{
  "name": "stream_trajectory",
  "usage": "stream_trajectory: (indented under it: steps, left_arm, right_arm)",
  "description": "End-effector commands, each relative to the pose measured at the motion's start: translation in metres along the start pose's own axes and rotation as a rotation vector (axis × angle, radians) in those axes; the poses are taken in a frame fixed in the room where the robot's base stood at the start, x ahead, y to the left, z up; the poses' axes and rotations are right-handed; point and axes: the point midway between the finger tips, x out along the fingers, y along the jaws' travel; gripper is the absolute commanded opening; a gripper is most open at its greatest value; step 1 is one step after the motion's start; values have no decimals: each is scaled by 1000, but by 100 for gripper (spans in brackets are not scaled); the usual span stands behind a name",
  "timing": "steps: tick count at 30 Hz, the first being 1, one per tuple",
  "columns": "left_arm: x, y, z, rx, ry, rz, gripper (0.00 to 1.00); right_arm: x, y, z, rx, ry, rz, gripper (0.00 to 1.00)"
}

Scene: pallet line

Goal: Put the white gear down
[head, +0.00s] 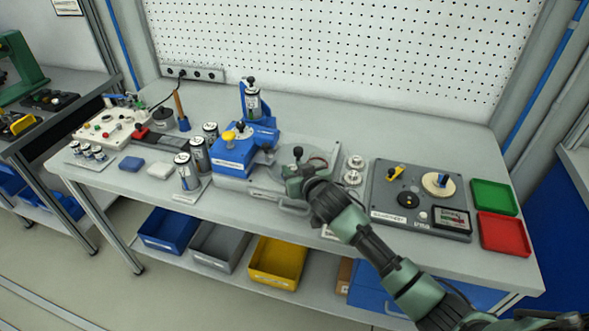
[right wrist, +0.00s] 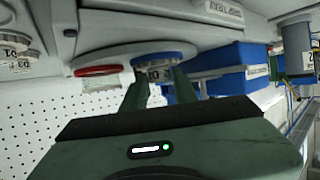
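My right gripper (head: 297,174) is over the grey round-topped fixture (head: 262,182) in the middle of the bench. In the right wrist view, which is upside down, the fingers (right wrist: 157,84) straddle a small pale labelled piece, which I take as the white gear (right wrist: 153,73). They appear closed on its sides. It is right at the fixture's blue ring (right wrist: 163,56); I cannot tell whether it rests there. In the head view the gripper hides it. A red ring (right wrist: 97,71) is beside it on the fixture. My left gripper is not in view.
Silvery gear-like pieces (head: 354,162) stand right of the fixture. A blue press-like station (head: 232,155) with a yellow knob is close on the left. A grey tester panel (head: 420,203), a green tray (head: 493,197) and a red tray (head: 503,233) are on the right.

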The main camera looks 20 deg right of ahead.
Motion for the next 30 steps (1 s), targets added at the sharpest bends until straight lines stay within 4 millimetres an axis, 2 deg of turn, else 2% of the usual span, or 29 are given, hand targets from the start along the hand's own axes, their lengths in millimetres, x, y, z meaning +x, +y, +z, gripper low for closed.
stream_trajectory:
  steps: [14, 17, 27, 30]
  left_arm:
    - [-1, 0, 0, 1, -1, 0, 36]
    - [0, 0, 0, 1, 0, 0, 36]
    - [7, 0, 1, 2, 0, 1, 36]
    - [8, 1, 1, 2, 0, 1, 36]
  right_arm:
    - [-5, 0, -2, 0, -1, 1, 46]
    - [-19, 0, -2, 0, 0, 0, 46]
    - [-90, 0, -2, 1, 0, -1, 46]
    - [-105, 0, -2, 1, 0, 0, 46]
